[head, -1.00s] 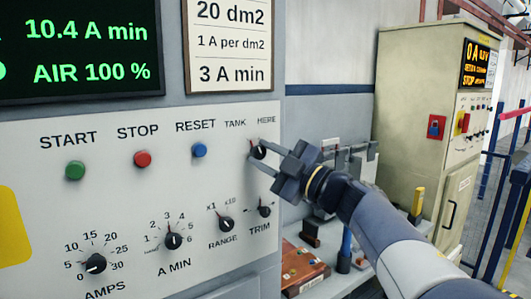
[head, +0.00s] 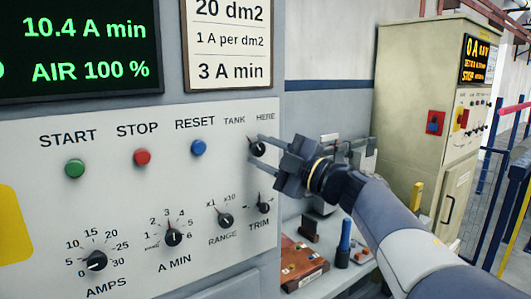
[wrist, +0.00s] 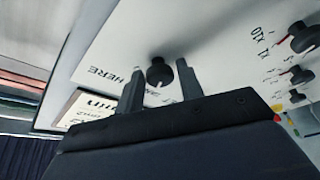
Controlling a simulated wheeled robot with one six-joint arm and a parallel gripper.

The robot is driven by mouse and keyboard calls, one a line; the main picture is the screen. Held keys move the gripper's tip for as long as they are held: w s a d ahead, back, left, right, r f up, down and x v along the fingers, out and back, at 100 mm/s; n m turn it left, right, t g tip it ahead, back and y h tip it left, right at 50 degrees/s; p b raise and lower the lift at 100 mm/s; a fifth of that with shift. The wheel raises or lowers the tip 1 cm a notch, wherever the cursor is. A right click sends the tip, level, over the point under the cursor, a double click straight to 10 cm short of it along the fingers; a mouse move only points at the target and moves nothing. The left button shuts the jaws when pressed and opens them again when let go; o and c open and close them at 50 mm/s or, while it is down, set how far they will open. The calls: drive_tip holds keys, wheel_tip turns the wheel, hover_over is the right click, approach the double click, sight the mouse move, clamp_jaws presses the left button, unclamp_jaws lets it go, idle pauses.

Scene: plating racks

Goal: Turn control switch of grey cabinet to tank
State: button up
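The grey cabinet's white panel (head: 110,200) fills the left of the head view. Its control switch (head: 257,149) is a small black round knob under the labels TANK (head: 234,120) and HERE (head: 265,116). My gripper (head: 255,150) is open at the knob, one finger above it and one below. In the wrist view the knob (wrist: 159,72) shows between the tips of my gripper (wrist: 159,71), with gaps at both sides. A white mark shows on the knob there. I cannot tell which label it points to.
RESET button (head: 198,148) is left of the switch, and TRIM (head: 264,207) and RANGE (head: 225,220) knobs are below. A beige cabinet (head: 410,120) stands at the right. A bench with a brown box (head: 303,268) and blue bottle (head: 345,238) lies under my arm.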

drive_tip(key=shift+o, duration=1.3)
drive_tip(key=b+v, duration=0.2)
drive_tip(key=v, duration=0.8)
drive_tip(key=shift+s+d+b, duration=0.3)
drive_tip(key=shift+b, duration=0.1)
drive_tip(key=shift+a, duration=0.1)
drive_tip(key=p+x, duration=0.2)
drive_tip(key=x, duration=0.8)
drive_tip(key=shift+w+a+p, duration=0.25)
drive_tip(key=shift+w+p, duration=0.05)
drive_tip(key=shift+p, duration=0.1)
